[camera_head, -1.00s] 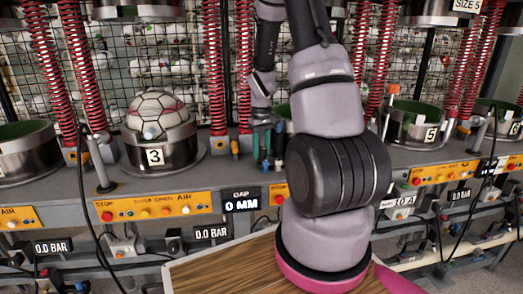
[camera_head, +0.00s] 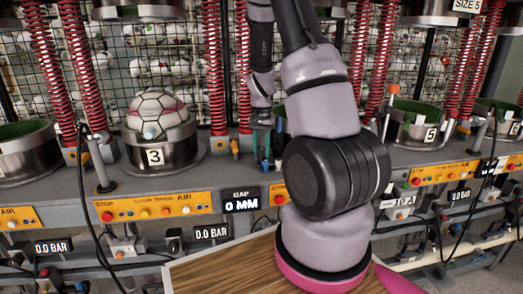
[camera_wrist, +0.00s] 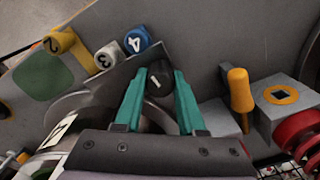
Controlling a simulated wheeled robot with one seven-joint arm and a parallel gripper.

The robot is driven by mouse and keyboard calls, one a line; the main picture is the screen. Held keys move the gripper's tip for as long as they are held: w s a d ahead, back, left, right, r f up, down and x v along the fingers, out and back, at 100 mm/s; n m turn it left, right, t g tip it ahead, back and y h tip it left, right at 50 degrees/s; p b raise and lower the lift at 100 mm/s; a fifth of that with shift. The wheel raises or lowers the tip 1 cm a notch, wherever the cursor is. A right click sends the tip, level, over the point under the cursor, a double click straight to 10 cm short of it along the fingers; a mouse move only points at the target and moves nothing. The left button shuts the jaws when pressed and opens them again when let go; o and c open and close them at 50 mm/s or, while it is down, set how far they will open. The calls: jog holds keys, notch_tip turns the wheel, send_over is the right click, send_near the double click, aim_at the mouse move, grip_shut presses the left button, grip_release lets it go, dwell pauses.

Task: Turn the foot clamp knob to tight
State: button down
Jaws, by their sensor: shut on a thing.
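In the wrist view, the teal fingers of my gripper (camera_wrist: 160,88) are shut on a black knob (camera_wrist: 158,80) marked with a white "1" or line. The knob sits between the fingertips, and its lower part is hidden by the gripper. No label shows whether this is the foot clamp knob or where tight lies. In the head view, my gripper (camera_head: 267,143) is small and partly covered behind my arm, low over the bench at the foot of the mesh, and the black knob cannot be made out.
Yellow "2" (camera_wrist: 62,40), white "3" (camera_wrist: 107,56) and blue "4" (camera_wrist: 137,40) pieces stand close to the fingers in the wrist view. An orange handle (camera_wrist: 239,88) and grey block (camera_wrist: 283,98) stand to the right. A ball (camera_head: 158,113) sits in press 3 at left.

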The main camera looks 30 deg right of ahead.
aim_at(261, 148)
jog(key=shift+m, duration=0.6)
jog(key=c, duration=0.5)
grip_release()
jog(key=shift+r, duration=0.1)
notch_tip(261, 148, up, 11)
dwell(0.3)
